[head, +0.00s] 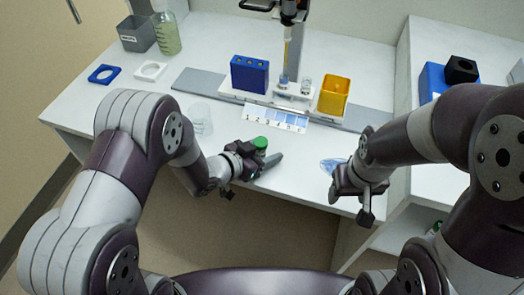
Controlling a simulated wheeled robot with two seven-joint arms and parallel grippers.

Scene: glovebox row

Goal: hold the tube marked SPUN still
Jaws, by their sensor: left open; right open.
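A green-capped tube (260,143) is on the white bench beside my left gripper. No SPUN marking can be read on it, and its body is mostly hidden by the gripper. My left gripper (250,174) is open at the bench's front edge, close to the green cap; I cannot tell whether it touches the tube. My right gripper (352,203) is open and appears empty, further right over the front edge, beside a clear bluish dish (330,165).
A blue rack (250,75), a yellow box (334,95), a pipette stand (297,48) and a numbered strip (275,117) stand behind. A clear beaker (200,118) is left of my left gripper. A side bench holds a blue box (432,82) and black block (461,69).

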